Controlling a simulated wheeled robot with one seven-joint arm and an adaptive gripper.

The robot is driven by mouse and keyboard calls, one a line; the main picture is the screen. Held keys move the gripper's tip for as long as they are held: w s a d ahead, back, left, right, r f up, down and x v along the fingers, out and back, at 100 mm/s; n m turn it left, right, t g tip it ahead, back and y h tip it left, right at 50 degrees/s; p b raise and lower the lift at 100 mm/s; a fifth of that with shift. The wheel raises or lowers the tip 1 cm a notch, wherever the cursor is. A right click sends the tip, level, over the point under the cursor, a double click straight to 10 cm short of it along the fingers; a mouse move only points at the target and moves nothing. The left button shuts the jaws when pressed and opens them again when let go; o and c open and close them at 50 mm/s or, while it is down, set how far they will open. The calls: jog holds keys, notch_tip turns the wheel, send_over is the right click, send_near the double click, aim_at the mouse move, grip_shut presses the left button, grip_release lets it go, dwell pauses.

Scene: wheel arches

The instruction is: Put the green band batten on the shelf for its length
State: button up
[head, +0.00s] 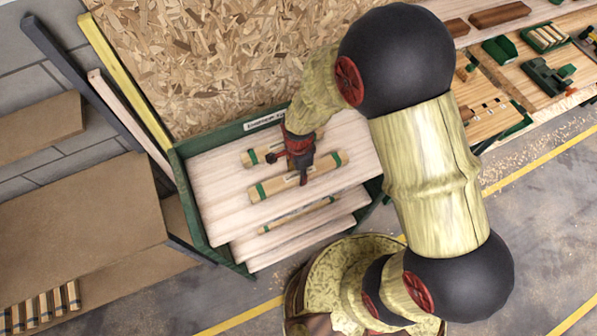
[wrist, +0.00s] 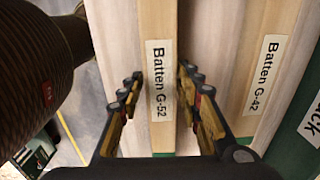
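A wooden batten with green bands near its ends (head: 270,189) lies on the top level of the green-walled rack (head: 225,262). In the wrist view its label reads Batten G-52 (wrist: 159,85). My gripper (head: 303,172) is over its middle. In the wrist view my gripper (wrist: 160,80) is open, with one finger on each side of this batten and gaps showing. A second green-banded batten (head: 252,158) lies behind it, partly hidden by my gripper; its label reads Batten G-42 (wrist: 262,75). A third green-banded batten (head: 290,219) lies on a lower step.
The rack has pale stepped shelves with a white label (head: 264,121) on its back edge. An OSB panel (head: 220,60) stands behind. A brown shelf unit (head: 85,215) with short wooden pieces (head: 40,307) is at left. A workbench with tools (head: 545,75) is at right.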

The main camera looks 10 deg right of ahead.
jog(key=shift+o, duration=1.3)
jog(key=shift+r, duration=0.1)
jog(key=s+d+r+n+t+b, duration=0.1)
jog(key=d+r+n, duration=0.2)
jog(key=r, duration=0.9)
jog(key=s+d+r+n+t, duration=0.1)
jog(key=d+r+n, duration=0.2)
jog(key=r, duration=1)
jog(key=s+d+r+n+t, duration=0.3)
jog(key=s+d+r+n, duration=0.3)
jog(key=s+r+n, duration=0.2)
notch_tip(320, 180, up, 2)
jog(key=shift+s+r+n+t, duration=0.1)
jog(key=shift+s+n+t, duration=0.25)
jog(key=shift+s, duration=0.75)
jog(key=shift+b, duration=0.3)
notch_tip(320, 180, down, 25)
jog(key=b, duration=2.4)
jog(key=shift+r, duration=0.1)
